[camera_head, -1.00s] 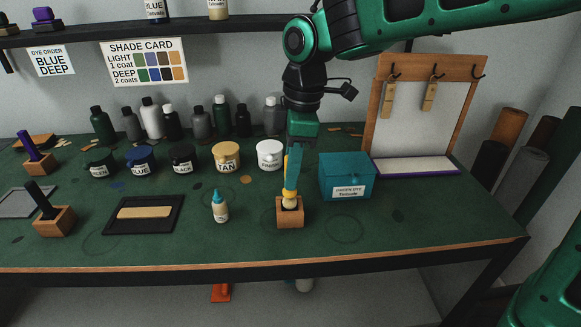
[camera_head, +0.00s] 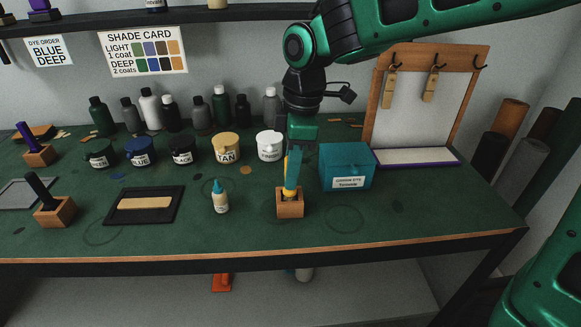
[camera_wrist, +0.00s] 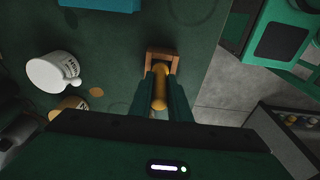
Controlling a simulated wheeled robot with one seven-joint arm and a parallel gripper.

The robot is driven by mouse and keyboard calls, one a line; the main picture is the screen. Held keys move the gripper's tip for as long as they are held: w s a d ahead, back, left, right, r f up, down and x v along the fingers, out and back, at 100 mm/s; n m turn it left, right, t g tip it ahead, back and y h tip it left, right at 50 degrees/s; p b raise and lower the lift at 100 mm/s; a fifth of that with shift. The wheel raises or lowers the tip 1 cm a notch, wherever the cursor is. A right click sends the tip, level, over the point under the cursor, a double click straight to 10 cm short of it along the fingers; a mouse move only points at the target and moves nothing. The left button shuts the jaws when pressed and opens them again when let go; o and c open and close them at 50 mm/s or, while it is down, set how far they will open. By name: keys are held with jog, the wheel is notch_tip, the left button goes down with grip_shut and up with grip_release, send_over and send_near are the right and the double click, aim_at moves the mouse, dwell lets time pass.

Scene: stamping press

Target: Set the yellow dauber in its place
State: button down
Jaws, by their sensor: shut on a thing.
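The yellow dauber (camera_head: 289,189) is upright in the head view, its lower end down in the opening of a small wooden block holder (camera_head: 290,209) near the bench front. In the wrist view the yellow dauber (camera_wrist: 160,86) lies between my fingers, with the wooden holder (camera_wrist: 164,55) around its far end. My gripper (camera_head: 291,178) points down and is shut on the dauber's handle. The gripper also shows in the wrist view (camera_wrist: 161,92). Whether the dauber rests on the bottom of the holder is hidden.
A teal box (camera_head: 347,167) stands close right of the holder, and a small glue-like bottle (camera_head: 220,198) stands to its left. Labelled jars, including the white one (camera_head: 270,146), stand behind. Two more daubers stand in wooden blocks at the left. The bench front is clear.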

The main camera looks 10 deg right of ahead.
jog(key=shift+f, duration=0.5)
jog(key=c, duration=1.6)
grip_release()
jog(key=r, duration=0.3)
jog(key=d+r, duration=0.1)
jog(key=r, duration=0.6)
jog(key=shift+d+r, duration=0.15)
jog(key=shift+r, duration=0.15)
